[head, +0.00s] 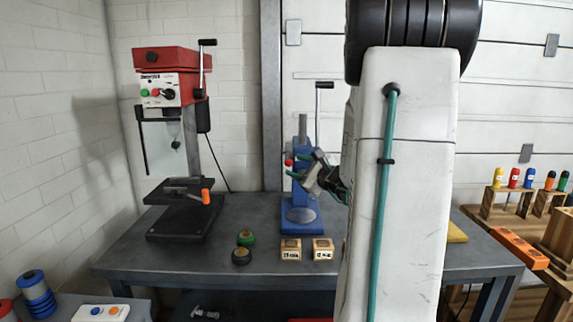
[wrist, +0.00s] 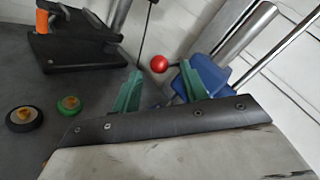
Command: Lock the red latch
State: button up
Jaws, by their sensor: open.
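The only red latch-like part I see is a small red ball knob (head: 288,162) at the left side of the blue press (head: 300,215). In the wrist view the red knob (wrist: 159,63) appears between and beyond my green fingertips, with the blue press body (wrist: 208,77) behind the right finger. My gripper (head: 297,165) is open and empty, reaching in from the right at the knob's height. It also shows in the wrist view (wrist: 160,76). I cannot tell whether a finger touches the knob. The latch's arm is mostly hidden.
A red drill press (head: 166,75) stands on the workbench (head: 150,262) to the left. A green-topped puck (head: 246,238), a dark puck (head: 241,256) and two small wooden boxes (head: 291,249) lie in front. My arm hides the bench's right middle.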

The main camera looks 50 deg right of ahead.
aim_at(289, 163)
jog(key=shift+w+d, duration=0.2)
jog(key=shift+w, duration=0.9)
jog(key=shift+w+d, duration=0.15)
jog(key=shift+w, duration=0.9)
